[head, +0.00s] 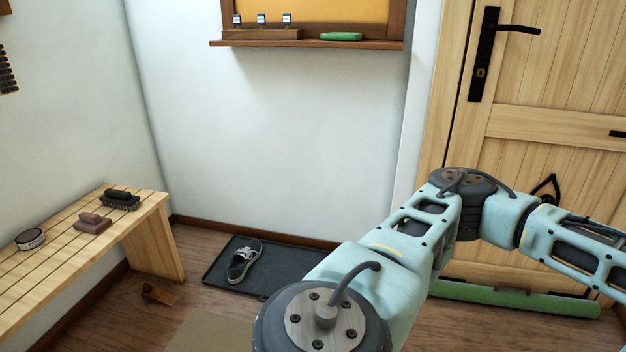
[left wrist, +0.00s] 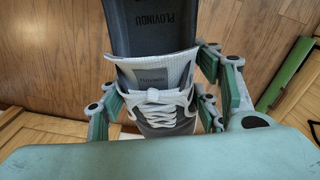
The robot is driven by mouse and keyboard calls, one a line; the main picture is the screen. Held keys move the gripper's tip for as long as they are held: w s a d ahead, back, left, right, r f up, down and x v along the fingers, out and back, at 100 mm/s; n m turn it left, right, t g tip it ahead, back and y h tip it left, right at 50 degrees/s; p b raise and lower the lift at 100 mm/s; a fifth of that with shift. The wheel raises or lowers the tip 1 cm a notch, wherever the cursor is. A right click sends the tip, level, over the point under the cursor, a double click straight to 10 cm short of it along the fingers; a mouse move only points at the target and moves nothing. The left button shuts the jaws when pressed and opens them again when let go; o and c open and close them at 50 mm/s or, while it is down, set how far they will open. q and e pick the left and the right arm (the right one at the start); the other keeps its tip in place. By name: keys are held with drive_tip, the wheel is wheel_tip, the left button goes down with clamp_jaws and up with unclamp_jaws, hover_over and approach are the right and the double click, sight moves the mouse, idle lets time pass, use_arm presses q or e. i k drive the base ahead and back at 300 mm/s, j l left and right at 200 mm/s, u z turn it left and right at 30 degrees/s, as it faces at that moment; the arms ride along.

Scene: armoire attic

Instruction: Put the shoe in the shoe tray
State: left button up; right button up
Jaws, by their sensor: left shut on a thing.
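The shoe tray (head: 219,277) is a dark flat tray on the floor by the far wall. A dark shoe with a white sole (head: 244,260) lies in its left part; my arm hides the tray's right part. In the left wrist view, my left gripper (left wrist: 158,100) is shut on a grey shoe with pale laces (left wrist: 157,103), its fingers on either side of it. A dark part with lettering extends from the shoe to the top of that view. The left gripper and held shoe are not visible in the head view. My right gripper is not in view.
A slatted bench (head: 145,213) with brushes (head: 120,200) and a round tin (head: 30,239) stands left. A small brown object (head: 157,293) lies on the floor near it. A beige mat (head: 215,335) lies in front. A green roll (head: 515,298) lies by the wooden door (head: 560,110).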

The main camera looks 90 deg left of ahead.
sight(287, 272)
drive_tip(key=k+j+u, duration=0.15)
drive_tip(key=j+u, duration=0.25)
drive_tip(key=j, duration=0.5)
drive_tip(key=j+u, duration=0.4)
drive_tip(key=j, duration=0.5)
drive_tip(key=i+j+u, duration=0.1)
drive_tip(key=j+u, duration=0.35)
drive_tip(key=j, duration=0.45)
